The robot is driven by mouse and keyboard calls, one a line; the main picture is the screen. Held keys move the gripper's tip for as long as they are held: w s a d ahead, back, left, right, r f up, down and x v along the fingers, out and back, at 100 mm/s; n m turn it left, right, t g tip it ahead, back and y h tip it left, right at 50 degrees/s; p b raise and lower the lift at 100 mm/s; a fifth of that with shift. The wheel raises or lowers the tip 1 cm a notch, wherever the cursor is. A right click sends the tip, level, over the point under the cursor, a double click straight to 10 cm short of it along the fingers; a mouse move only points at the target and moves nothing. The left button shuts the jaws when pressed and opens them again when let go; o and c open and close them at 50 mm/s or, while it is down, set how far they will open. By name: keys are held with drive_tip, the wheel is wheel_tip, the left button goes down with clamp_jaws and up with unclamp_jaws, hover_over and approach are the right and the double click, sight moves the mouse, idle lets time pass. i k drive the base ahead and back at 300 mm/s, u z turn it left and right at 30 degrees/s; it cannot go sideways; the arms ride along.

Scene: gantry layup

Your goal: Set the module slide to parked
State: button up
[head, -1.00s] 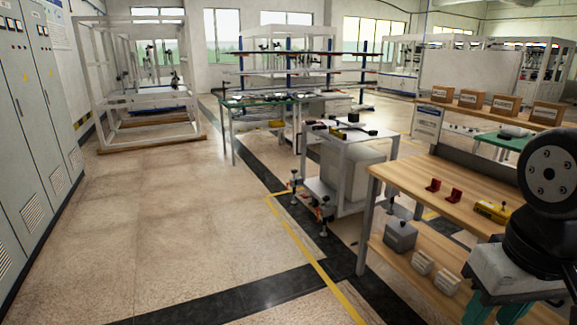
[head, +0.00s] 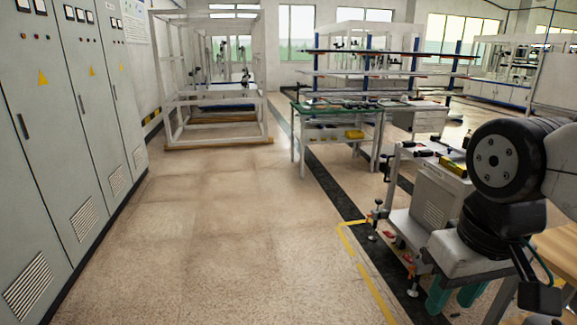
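I cannot pick out the module slide for certain in the head view. A white gantry frame (head: 168,85) stands on a wooden base at the back left, with small dark fittings inside it. Whether any part of it is the slide, or how that is set, is too small to tell. My arm shows at the right edge, and its upper link runs out of the picture. I cannot make out my gripper or its fingers.
Grey electrical cabinets (head: 65,130) line the left wall. A green-topped table (head: 345,115) and a wheeled cart (head: 432,205) stand right of centre. A wooden bench (head: 560,248) shows at the right edge. The floor (head: 215,230) between cabinets and cart is clear.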

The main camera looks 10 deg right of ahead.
sight(457, 151)
drive_tip(key=z, duration=0.05)
drive_tip(key=i, duration=1.95)
drive_tip(key=z, duration=1.05)
drive_tip(key=i, duration=1.85)
drive_tip(key=z, duration=0.7)
